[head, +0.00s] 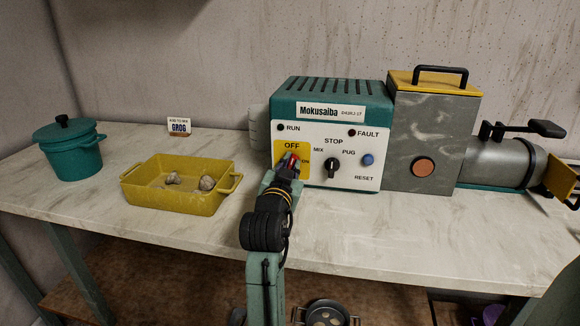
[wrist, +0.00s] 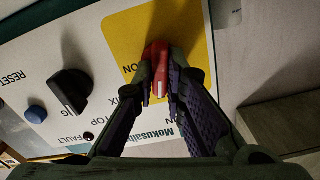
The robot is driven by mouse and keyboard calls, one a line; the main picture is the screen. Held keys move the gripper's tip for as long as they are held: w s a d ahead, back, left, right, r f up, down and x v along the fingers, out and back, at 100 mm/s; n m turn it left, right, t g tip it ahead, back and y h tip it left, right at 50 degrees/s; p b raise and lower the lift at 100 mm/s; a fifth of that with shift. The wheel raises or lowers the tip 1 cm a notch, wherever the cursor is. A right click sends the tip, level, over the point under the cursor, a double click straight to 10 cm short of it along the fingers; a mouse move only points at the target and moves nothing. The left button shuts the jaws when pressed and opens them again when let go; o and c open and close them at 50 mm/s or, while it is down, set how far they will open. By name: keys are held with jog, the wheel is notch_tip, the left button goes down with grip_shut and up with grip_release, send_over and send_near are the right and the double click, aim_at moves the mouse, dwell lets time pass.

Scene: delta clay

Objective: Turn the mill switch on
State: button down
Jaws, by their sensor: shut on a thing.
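The mill switch is a red handle (wrist: 159,66) on a yellow plate (wrist: 185,25) of the mill's control panel. In the wrist view the panel appears upside down. My gripper (wrist: 160,90) is shut on the red handle, with one finger on each side. The handle stands roughly upright on the panel, not turned across towards the ON mark beside it. In the head view my gripper (head: 284,172) covers most of the switch, and only a little red (head: 293,158) shows. The OFF label (head: 291,146) is visible above it; the wrist view hides that label behind the fingers.
Right of the switch are a black selector knob (head: 332,166) and a blue reset button (head: 367,159). A yellow tray (head: 150,199) with lumps and a teal pot (head: 68,155) stand left on the bench.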

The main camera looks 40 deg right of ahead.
jog(key=m, duration=0.3)
jog(key=shift+m, duration=0.4)
jog(key=m+b, duration=0.1)
jog(key=m, duration=0.2)
jog(key=shift+f+m+b, duration=0.15)
jog(key=shift+m+b, duration=0.15)
jog(key=m+b, duration=0.1)
jog(key=m, duration=0.3)
jog(key=shift+s+d+f+b, duration=0.1)
jog(key=shift+b, duration=0.2)
jog(key=shift+m+b, duration=0.6)
jog(key=shift+m, duration=1)
jog(key=c, duration=1.6)
grip_release()
jog(key=shift+c, duration=0.2)
